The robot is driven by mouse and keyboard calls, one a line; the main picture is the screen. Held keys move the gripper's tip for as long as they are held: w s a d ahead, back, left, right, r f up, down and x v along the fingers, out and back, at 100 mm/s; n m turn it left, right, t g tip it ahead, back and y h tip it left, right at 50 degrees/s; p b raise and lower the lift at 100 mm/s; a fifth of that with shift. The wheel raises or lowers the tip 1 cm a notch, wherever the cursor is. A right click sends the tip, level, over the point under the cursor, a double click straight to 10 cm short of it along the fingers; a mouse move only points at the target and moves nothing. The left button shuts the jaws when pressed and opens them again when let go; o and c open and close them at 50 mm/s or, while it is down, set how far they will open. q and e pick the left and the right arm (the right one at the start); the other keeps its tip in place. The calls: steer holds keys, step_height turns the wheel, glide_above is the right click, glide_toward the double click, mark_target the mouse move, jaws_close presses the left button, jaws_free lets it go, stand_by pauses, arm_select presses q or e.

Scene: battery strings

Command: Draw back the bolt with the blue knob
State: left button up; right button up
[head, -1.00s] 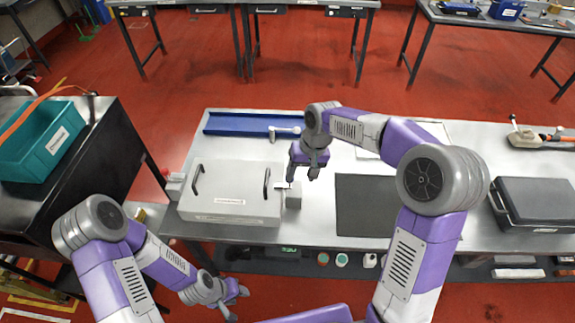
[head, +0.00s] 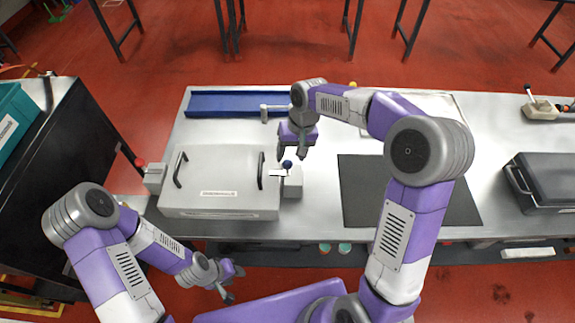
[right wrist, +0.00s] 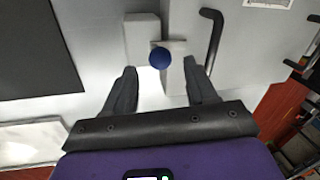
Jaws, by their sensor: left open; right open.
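The bolt's blue knob (head: 287,164) sits at the right side of a grey lidded box (head: 222,180), by a small grey block (head: 293,184). In the right wrist view the blue knob (right wrist: 160,58) lies ahead of the fingertips, between their lines, with a pale bolt plate (right wrist: 176,75) beside it. My right gripper (head: 292,155) is open and empty, just behind the knob in the head view; its two fingers also show apart in the right wrist view (right wrist: 163,80). My left gripper (head: 232,284) is open and empty, low in front of the table.
The box has two black handles (head: 180,170). A red knob (head: 141,163) sits on a block at its left. A dark mat (head: 405,195) lies to the right, a black case (head: 545,180) further right. A blue tray (head: 235,103) lies behind.

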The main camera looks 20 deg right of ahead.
mark_target(289, 161)
steer(key=f, duration=0.2)
steer(key=a+f+b, duration=0.1)
steer(key=f, duration=0.2)
steer(key=shift+w+f, duration=0.1)
steer(key=shift+f, duration=0.15)
jaws_close()
